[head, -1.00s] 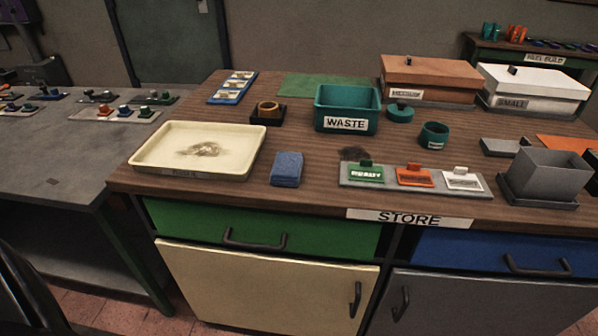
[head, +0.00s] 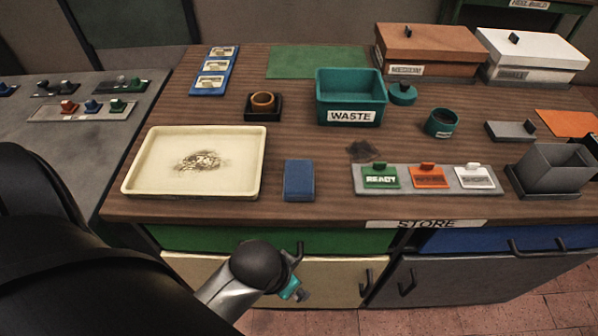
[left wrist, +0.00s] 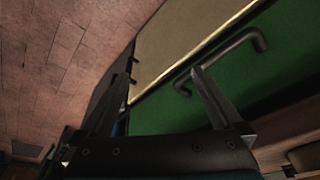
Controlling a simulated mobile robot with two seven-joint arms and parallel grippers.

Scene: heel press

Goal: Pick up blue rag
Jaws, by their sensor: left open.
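The blue rag (head: 299,180) is a small folded block lying on the wooden counter, just right of the cream tray (head: 133,190). My left gripper (head: 296,290) is in front of the counter, below its top edge and below the rag, near the green drawer. In the left wrist view my left gripper (left wrist: 160,85) has its two fingers spread apart with nothing between them. The rag is not visible in that view. My right gripper does not show in either view.
A green drawer (head: 215,238) and a cream door with dark handles are in front of my left gripper. A teal waste bin (head: 350,97) stands behind the rag. A grey sign strip (head: 447,184) lies to its right. Bare wood surrounds the rag.

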